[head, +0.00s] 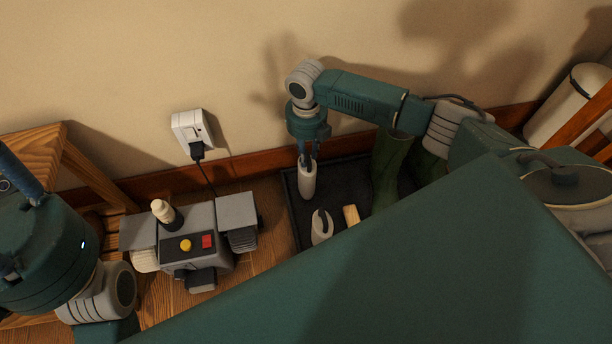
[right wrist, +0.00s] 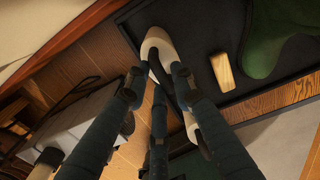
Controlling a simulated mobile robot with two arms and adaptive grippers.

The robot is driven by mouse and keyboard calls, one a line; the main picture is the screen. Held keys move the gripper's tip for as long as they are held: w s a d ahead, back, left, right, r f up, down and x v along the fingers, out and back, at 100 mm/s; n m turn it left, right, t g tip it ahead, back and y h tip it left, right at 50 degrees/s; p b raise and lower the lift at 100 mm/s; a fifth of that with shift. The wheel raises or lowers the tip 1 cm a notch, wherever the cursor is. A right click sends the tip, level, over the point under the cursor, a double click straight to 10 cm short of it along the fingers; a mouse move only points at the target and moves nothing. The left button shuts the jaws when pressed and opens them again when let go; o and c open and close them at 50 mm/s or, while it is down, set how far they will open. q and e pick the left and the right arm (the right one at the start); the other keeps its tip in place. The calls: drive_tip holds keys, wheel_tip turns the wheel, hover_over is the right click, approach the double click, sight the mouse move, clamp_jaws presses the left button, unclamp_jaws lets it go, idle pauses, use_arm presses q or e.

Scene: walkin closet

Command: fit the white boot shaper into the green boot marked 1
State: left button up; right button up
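Two green boots, a nearer one (head: 388,172) and one behind it (head: 430,165), stand on the dark tray; no number is readable. My right gripper (head: 307,158) points down over the tray's left part, with its fingers at the top of a white boot shaper (head: 307,183). In the right wrist view this shaper (right wrist: 158,42) and its black handle lie between the fingertips; whether they grip it is unclear. A second white shaper (head: 321,232) with a black handle is nearer on the tray. Of my left gripper, only a finger-like part (head: 22,178) shows at the left edge.
The tray (head: 293,212) also holds a wooden block (head: 351,215). Left of it is a grey device (head: 190,245) with yellow and red buttons, cabled to a wall socket (head: 190,130). A wooden frame (head: 85,170) stands left; a white bin (head: 565,105) right.

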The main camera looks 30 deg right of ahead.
drive_tip(key=c, duration=0.3)
drive_tip(key=shift+r+p, duration=1.5)
drive_tip(key=shift+p, duration=0.15)
